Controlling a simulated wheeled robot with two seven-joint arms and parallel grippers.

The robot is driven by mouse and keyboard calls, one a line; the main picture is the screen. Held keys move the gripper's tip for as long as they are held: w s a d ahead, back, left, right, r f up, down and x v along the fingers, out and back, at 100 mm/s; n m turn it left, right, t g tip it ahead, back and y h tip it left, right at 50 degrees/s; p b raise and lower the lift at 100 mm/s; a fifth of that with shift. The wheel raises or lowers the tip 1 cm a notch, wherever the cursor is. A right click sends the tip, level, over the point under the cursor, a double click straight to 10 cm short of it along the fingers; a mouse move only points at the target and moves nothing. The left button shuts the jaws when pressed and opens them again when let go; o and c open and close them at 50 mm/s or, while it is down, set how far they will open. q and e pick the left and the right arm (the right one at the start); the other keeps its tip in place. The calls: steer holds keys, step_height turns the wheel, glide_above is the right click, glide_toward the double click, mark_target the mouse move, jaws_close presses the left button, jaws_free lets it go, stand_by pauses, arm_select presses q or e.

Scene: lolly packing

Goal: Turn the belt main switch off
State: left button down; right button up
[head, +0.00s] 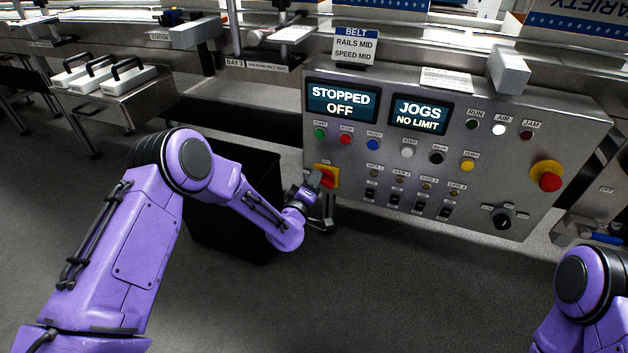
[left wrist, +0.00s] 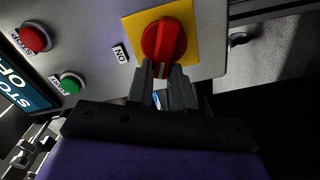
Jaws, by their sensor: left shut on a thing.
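The belt main switch is a red rotary handle on a yellow plate (head: 334,173), at the lower left of the grey control panel (head: 305,128). In the left wrist view the red handle (left wrist: 165,38) stands roughly along the picture's vertical, with an ON label beside the plate. My left gripper (head: 317,182) is at the handle, shut on it; in the left wrist view the fingertips (left wrist: 160,68) meet its lower end. The left display (head: 344,102) reads STOPPED OFF. Of my right arm only purple links show at the lower right; its gripper is out of view.
Start, stop and reset buttons sit above the switch, with gate switches to its right. A red emergency button (head: 549,181) is at the panel's right. A black bin (head: 235,220) stands behind my left forearm. White handled trays (head: 100,77) are at left. The floor in front is clear.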

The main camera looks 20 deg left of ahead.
arm_select(q)
steer(key=n, duration=0.2)
steer(key=f+n, duration=0.1)
steer(key=n, duration=0.2)
steer(key=shift+a+f+b, duration=0.1)
steer(key=shift+f+b, duration=0.05)
steer(key=shift+b, duration=0.25)
stand_by(0.3)
steer(key=c, duration=1)
jaws_free()
steer(key=shift+s, duration=0.1)
steer(key=s+p, duration=0.2)
steer(key=s, duration=0.8)
steer(key=shift+s+a, duration=0.15)
steer(key=shift+s, duration=0.1)
